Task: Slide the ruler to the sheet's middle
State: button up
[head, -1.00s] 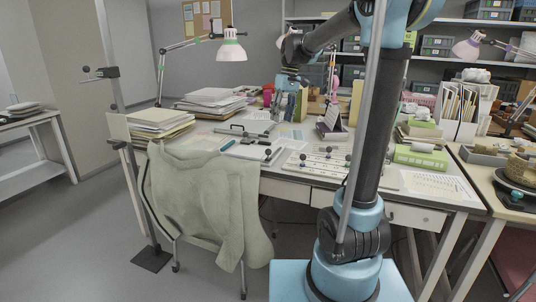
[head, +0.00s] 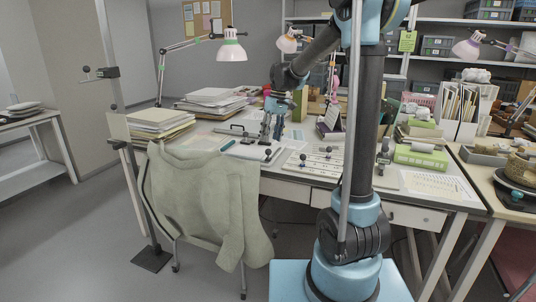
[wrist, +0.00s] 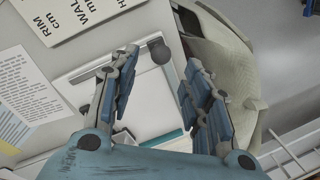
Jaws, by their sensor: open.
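A white sheet (head: 243,150) lies near the table's front edge, behind the draped chair. It also shows between my fingers in the wrist view (wrist: 150,108). A slim grey bar, seemingly the ruler (wrist: 95,73), lies across the sheet near its upper edge in the wrist view. In the head view my gripper (head: 268,138) points down. The left finger hides part of the bar.
A chair with a pale green jacket (head: 205,195) stands against the table's front. A board with several knobs (head: 318,162) lies right of the sheet. Paper stacks (head: 160,122) stand on the left. A teal strip (wrist: 163,140) lies at the sheet's edge.

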aim_at(269, 151)
jog(key=f, duration=0.5)
jog(key=s+a+f, duration=0.1)
jog(key=f, duration=0.1)
jog(key=shift+a+f, duration=0.1)
jog(key=shift+f, duration=0.25)
jog(key=shift+w, duration=0.1)
grip_shut()
